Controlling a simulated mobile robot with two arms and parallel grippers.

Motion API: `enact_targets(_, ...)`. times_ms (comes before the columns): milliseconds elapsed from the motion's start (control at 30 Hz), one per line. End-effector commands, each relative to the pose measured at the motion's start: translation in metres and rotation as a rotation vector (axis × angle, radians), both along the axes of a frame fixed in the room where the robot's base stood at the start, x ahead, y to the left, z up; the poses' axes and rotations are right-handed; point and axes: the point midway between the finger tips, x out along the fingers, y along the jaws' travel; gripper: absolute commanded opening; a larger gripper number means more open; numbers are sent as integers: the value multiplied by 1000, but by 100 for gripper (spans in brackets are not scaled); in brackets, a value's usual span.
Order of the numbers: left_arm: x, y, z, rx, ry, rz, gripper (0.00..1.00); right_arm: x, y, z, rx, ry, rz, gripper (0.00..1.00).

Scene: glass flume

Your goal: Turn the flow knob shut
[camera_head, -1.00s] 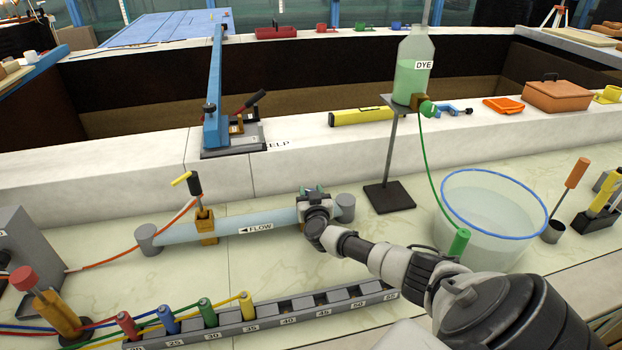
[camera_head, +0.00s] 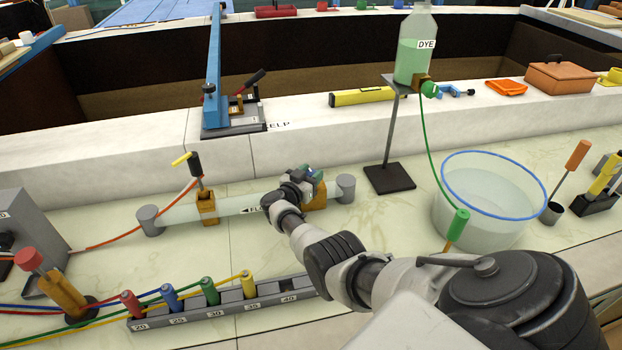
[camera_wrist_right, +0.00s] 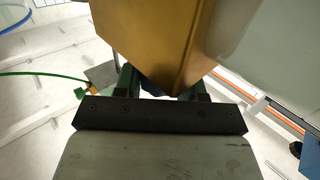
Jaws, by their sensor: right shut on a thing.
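The glass flow pipe (camera_head: 180,209) lies on the pale bench, with a FLOW label partly covered by my right arm. A brass valve block (camera_head: 319,199) sits near the pipe's right end. My right gripper (camera_head: 312,176) is at the top of this block. In the right wrist view the block (camera_wrist_right: 165,40) fills the upper middle, and the gripper (camera_wrist_right: 165,88) has its green fingers on both sides of its lower corner. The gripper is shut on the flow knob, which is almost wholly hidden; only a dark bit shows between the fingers. My left gripper is not in view.
A second brass block (camera_head: 207,207) with a black-and-yellow handle stands on the pipe's left part. A numbered rack (camera_head: 225,312) with coloured plugs lies in front. A dye bottle (camera_head: 414,50) on a stand and a water tub (camera_head: 487,205) are to the right.

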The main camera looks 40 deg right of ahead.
Motion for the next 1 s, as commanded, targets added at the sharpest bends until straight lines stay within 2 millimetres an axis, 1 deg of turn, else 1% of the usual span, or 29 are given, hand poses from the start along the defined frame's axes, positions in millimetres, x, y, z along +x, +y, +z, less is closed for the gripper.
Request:
enact_targets(33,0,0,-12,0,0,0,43,1,0,-5,1,-4,-30,17)
enact_targets(200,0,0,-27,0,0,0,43,1,0,-3,-1,-3,-114,17)
enact_targets(300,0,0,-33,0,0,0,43,1,-1,-1,-3,-2,-148,17)
enact_targets(500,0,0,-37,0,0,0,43,1,-1,2,-5,-2,-182,17)
enact_targets(900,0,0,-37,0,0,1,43,1,-2,4,-7,-3,-187,17)
enact_targets(933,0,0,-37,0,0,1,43,1,-2,4,-7,-3,-187,42)
enact_targets(1000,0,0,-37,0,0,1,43,1,-2,4,-6,-4,-187,52)
